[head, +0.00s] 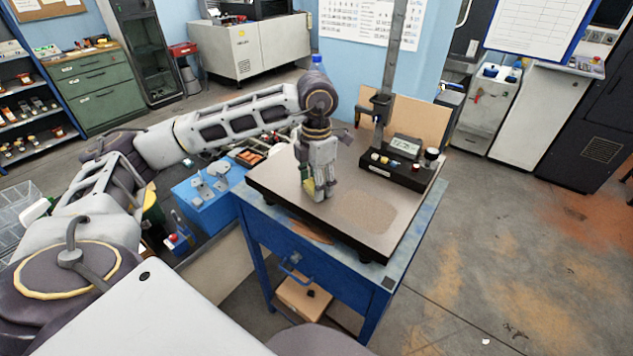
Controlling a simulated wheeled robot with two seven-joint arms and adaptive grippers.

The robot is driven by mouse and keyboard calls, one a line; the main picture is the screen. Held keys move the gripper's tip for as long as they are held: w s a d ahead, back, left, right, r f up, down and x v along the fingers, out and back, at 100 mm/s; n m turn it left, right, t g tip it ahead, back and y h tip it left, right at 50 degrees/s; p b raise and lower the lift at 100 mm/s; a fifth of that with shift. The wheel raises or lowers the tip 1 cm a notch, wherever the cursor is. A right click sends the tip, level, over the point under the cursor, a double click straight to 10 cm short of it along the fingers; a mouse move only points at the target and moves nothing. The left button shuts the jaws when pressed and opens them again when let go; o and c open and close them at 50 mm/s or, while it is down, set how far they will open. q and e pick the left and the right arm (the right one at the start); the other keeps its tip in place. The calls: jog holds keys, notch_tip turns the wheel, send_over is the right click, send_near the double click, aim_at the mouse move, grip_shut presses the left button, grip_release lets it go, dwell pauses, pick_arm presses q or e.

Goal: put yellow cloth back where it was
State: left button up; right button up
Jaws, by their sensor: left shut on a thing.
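My left gripper (322,192) points down over the grey plate (285,180) on top of the blue bench. Its fingers are shut on the yellow cloth (309,188), of which only a small yellow bit shows at the left of the fingers. The rest of the cloth is hidden behind the fingers. The fingertips are at or just above the plate; I cannot tell if the cloth touches it. My right gripper is not in view.
A black measuring stand (408,172) with a tall column and small display stands on the plate's back right. A blue box (205,192) with metal fixtures is left of the plate. The plate's front right, with a brownish patch (362,215), is clear.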

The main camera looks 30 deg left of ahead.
pick_arm(q)
jog(key=shift+f, duration=0.1)
jog(key=o, duration=0.9)
jog(key=shift+o, duration=0.4)
jog(key=shift+r, duration=0.55)
notch_tip(320, 180, up, 11)
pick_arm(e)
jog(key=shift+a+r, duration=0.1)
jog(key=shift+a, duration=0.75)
pick_arm(q)
jog(key=shift+r, duration=0.1)
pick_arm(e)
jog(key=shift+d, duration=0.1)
